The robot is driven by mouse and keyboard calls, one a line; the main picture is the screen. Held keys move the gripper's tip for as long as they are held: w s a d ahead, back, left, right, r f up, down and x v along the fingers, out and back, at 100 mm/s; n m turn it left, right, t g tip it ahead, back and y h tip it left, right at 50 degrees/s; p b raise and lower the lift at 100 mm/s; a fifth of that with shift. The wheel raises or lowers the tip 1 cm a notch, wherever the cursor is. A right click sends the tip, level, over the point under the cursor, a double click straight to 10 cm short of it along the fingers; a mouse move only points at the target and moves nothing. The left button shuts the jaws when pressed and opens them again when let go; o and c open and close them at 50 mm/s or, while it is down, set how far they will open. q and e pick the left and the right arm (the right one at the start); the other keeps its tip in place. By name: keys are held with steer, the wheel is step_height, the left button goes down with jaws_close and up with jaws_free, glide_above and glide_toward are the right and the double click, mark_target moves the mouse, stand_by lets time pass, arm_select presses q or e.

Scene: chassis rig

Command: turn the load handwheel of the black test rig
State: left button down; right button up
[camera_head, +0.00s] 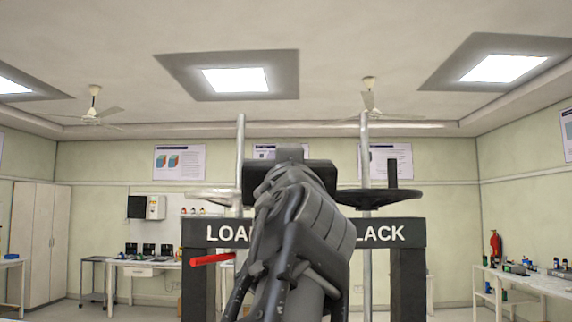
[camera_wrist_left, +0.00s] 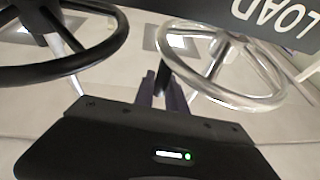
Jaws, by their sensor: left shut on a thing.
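The black test rig (camera_head: 412,233) stands ahead, its crossbar lettered LOAD at left; the right-hand word is partly hidden and reads "LACK". The silver handwheel (camera_head: 205,195) lies flat above the LOAD side. It also shows in the left wrist view (camera_wrist_left: 262,101), beside the LOAD lettering. In the head view my left arm and gripper body cover the rig's middle and hide the fingertips and the wheel's right part. My right gripper is not in view.
A black handwheel (camera_head: 368,201) with an upright knob (camera_head: 392,173) sits at right, close to my gripper. Two vertical metal posts (camera_head: 364,150) rise from the rig. A red bar (camera_head: 210,259) sticks out at left. Benches (camera_head: 148,263) stand along the walls.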

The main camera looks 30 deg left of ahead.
arm_select(q)
steer(key=c, duration=1.4)
jaws_free()
steer(key=shift+w, duration=0.1)
steer(key=shift+o, duration=0.2)
steer(key=shift+s+d+f+b, duration=0.3)
steer(key=shift+s+f+b, duration=0.05)
steer(key=shift+b, duration=0.1)
steer(key=b+v, duration=0.3)
steer(key=v, duration=0.3)
steer(key=shift+s+d+b, duration=0.15)
steer(key=shift+s+b, duration=0.15)
